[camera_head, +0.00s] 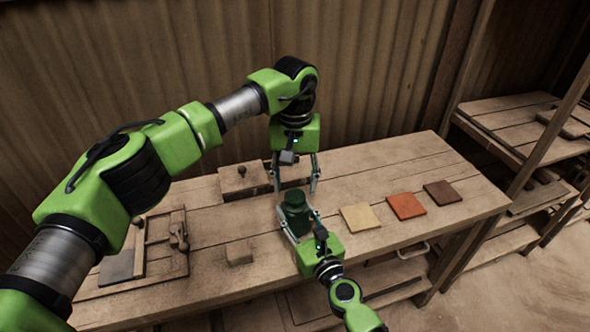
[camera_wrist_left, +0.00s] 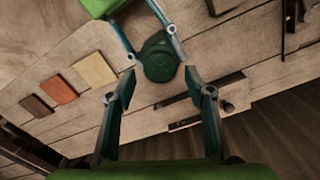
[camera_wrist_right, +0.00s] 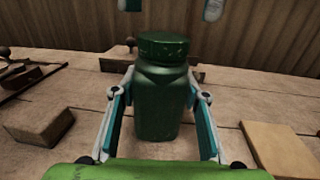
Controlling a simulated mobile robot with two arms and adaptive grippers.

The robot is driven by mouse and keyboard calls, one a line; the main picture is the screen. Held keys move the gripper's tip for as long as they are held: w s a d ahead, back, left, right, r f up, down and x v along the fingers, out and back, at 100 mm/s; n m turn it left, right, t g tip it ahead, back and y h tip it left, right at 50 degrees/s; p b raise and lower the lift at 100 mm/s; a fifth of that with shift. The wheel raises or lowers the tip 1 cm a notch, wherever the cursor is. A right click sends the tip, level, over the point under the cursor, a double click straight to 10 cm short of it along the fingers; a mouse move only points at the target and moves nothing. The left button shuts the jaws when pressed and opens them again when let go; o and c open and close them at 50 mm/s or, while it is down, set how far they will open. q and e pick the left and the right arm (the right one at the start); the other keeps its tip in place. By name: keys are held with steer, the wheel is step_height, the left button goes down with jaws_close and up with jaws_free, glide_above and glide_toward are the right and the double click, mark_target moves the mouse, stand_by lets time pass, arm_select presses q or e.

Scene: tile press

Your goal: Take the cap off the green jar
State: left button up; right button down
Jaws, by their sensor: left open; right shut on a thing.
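The dark green jar (camera_head: 296,218) stands upright on the wooden workbench. Its round cap (camera_head: 295,197) sits on top; it also shows in the right wrist view (camera_wrist_right: 163,46) and from above in the left wrist view (camera_wrist_left: 161,62). My right gripper (camera_head: 302,222) is shut on the jar's body, one finger on each side, as the right wrist view (camera_wrist_right: 160,98) shows. My left gripper (camera_head: 294,184) points down, open and empty, above the cap. Its fingertips (camera_wrist_right: 171,6) show above the cap at the top of the right wrist view, apart from it.
Yellow (camera_head: 360,217), orange (camera_head: 406,206) and brown (camera_head: 444,193) tiles lie right of the jar. A small wooden block (camera_head: 239,255) lies front left. A wooden box with a knob (camera_head: 243,181) stands behind. A framed board (camera_head: 128,266) lies at the left.

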mark_target(295, 196)
arm_select(q)
steer(key=shift+f, duration=1.6)
